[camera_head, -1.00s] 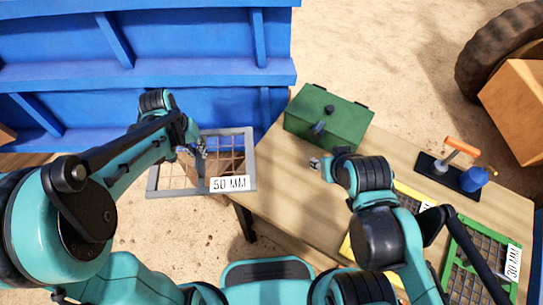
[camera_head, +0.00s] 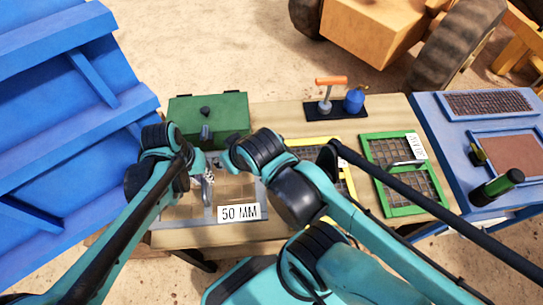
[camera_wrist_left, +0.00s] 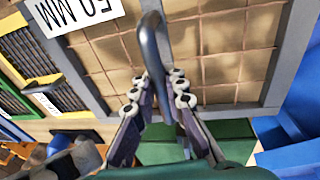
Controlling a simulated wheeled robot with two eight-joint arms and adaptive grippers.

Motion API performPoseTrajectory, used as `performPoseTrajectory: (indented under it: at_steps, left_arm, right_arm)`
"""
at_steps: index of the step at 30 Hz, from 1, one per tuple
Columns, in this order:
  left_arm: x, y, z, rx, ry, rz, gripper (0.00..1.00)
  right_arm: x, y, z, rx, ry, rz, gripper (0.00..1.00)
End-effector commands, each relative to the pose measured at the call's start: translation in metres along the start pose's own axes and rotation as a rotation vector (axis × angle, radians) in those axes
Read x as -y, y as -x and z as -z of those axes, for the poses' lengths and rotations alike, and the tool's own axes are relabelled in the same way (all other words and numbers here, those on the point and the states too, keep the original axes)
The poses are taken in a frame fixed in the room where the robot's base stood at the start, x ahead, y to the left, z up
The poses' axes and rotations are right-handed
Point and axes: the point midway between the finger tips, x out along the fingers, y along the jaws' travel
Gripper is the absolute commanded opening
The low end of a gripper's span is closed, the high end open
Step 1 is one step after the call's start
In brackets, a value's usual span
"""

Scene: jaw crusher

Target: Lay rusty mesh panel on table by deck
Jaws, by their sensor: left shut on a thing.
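The grey-framed mesh panel with a "50 MM" label (camera_head: 238,212) is over the left part of the wooden table (camera_head: 275,115). Its wire mesh looks brownish. My left gripper (camera_head: 207,180) is shut on its grey bar handle; in the left wrist view the fingers (camera_wrist_left: 157,92) close around the handle (camera_wrist_left: 153,45). I cannot tell whether the panel touches the table. My right gripper (camera_head: 229,158) is beside the panel's upper edge, mostly hidden by its own arm, so its jaws are unclear. The blue deck (camera_head: 440,125) is at the right.
A green box (camera_head: 225,112) stands behind the panel. A yellow-framed panel (camera_head: 322,143) and a green-framed panel (camera_head: 388,175) lie on the table's right. A black stand with an orange handle (camera_head: 331,82) and a blue item (camera_head: 354,100) is at the back.

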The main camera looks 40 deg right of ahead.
Motion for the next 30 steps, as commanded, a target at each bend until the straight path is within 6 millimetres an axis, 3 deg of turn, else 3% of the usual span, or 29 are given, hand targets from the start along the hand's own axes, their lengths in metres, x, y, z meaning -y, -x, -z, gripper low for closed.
performPoseTrajectory:
  at_steps: [8,18,26,30]
  left_arm:
    - [-0.008,-0.006,0.0,0.002,-0.016,-0.001,0.0]
    - [0.0,-0.058,-0.005,0.002,-0.015,-0.002,0.0]
    - [0.001,-0.067,-0.006,0.002,-0.015,-0.002,0.0]
    - [0.004,-0.084,-0.008,0.002,-0.015,-0.002,0.0]
  right_arm:
    - [0.0,-0.002,-0.002,0.0,0.0,0.0,0.4]
    - [0.0,-0.022,-0.015,0.0,0.0,0.0,0.4]
    - [0.0,-0.024,-0.017,0.0,0.0,0.0,0.4]
    - [0.0,-0.031,-0.022,0.0,0.0,0.0,0.4]
